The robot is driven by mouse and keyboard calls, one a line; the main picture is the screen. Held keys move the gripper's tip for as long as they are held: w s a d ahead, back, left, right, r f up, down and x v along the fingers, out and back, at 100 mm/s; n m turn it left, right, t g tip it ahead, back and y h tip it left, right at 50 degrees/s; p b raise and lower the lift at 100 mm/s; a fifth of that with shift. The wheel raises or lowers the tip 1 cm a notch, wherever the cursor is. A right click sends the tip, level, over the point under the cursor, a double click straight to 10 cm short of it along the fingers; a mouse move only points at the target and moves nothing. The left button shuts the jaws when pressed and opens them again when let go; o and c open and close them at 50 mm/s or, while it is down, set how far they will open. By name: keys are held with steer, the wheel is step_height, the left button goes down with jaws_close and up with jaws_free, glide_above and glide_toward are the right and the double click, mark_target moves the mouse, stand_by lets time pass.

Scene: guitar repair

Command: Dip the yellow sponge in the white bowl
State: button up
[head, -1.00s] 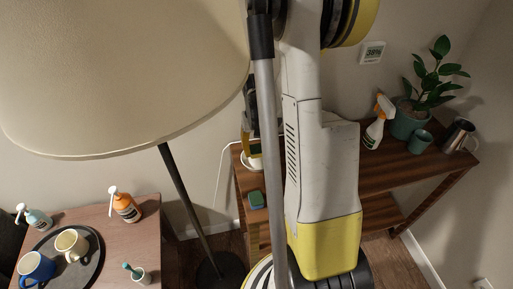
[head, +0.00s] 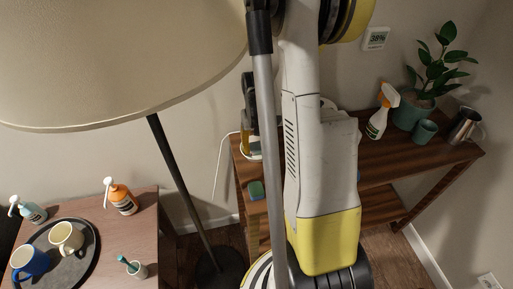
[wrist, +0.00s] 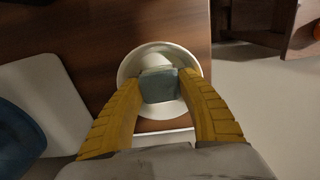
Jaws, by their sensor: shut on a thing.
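My gripper (wrist: 160,88) has its two yellow fingers shut on a small block-shaped sponge (wrist: 159,86). The face that I see is grey-blue; I cannot make out a yellow side in the wrist view. The sponge is over the opening of the white bowl (wrist: 128,67), within its rim as seen from above. I cannot tell whether it touches the bottom. In the head view my gripper (head: 251,128) is at the shelf's left end, partly hidden by my own arm. A second sponge (head: 256,190), green on top, lies near the shelf's front left corner.
The bowl stands on a wooden shelf (head: 385,157). A spray bottle (head: 377,122), a teal cup (head: 423,132), a potted plant (head: 410,112) and a metal pitcher (head: 463,130) stand at its right. A lamp (head: 110,60) and a side table (head: 140,215) are at the left.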

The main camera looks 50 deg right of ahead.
mark_target(256, 146)
steer(key=shift+r, duration=0.1)
steer(key=shift+r+p, duration=2.35)
steer(key=shift+r, duration=0.9)
steer(key=shift+c, duration=0.3)
step_height(256, 146, up, 4)
steer(key=p, duration=0.2)
steer(key=shift+p, duration=0.4)
